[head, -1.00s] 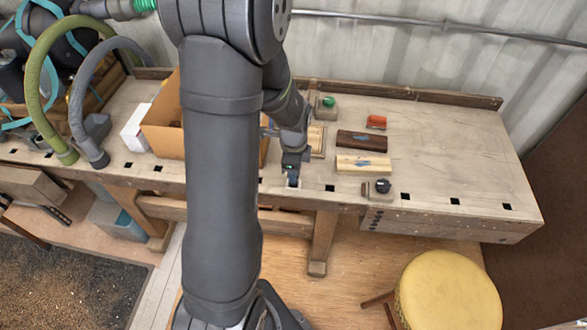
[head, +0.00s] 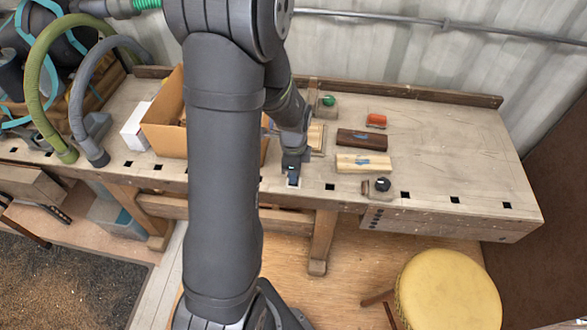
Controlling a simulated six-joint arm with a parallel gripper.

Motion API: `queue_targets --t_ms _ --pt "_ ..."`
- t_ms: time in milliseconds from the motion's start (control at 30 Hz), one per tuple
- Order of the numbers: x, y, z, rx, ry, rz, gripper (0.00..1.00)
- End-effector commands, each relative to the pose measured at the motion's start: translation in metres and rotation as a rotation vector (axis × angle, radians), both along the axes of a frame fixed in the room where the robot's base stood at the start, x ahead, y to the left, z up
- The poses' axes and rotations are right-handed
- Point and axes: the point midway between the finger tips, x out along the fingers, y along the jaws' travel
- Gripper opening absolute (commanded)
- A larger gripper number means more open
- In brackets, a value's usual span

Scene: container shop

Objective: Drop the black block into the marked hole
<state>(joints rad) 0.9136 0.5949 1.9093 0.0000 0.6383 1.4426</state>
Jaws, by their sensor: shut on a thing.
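My gripper (head: 292,178) points down at the front edge of the workbench (head: 455,150), left of the middle of its clear part. It is shut on a small dark thing, the black block, which barely stands out from the dark fingers. A small pale-blue patch shows at the fingertips, in line with the row of square holes. I cannot tell whether this is the marking of the hole. The nearest plain hole (head: 329,187) is just right of my gripper. How far the block is above or in a hole cannot be seen.
Right of my gripper lie a dark wood block (head: 362,140), a light wood block (head: 350,164), a red object (head: 376,120) and a dark round knob (head: 382,185). A green ball (head: 328,101) is behind. A cardboard box (head: 163,140) stands left. The bench's right side is clear.

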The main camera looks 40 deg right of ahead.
Motion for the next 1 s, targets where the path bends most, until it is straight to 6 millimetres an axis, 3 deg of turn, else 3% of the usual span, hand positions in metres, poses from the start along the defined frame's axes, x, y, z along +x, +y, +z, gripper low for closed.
queue_targets --t_ms 1000 --pt "0.0 0.0 -0.015 0.0 0.0 0.0 0.05"
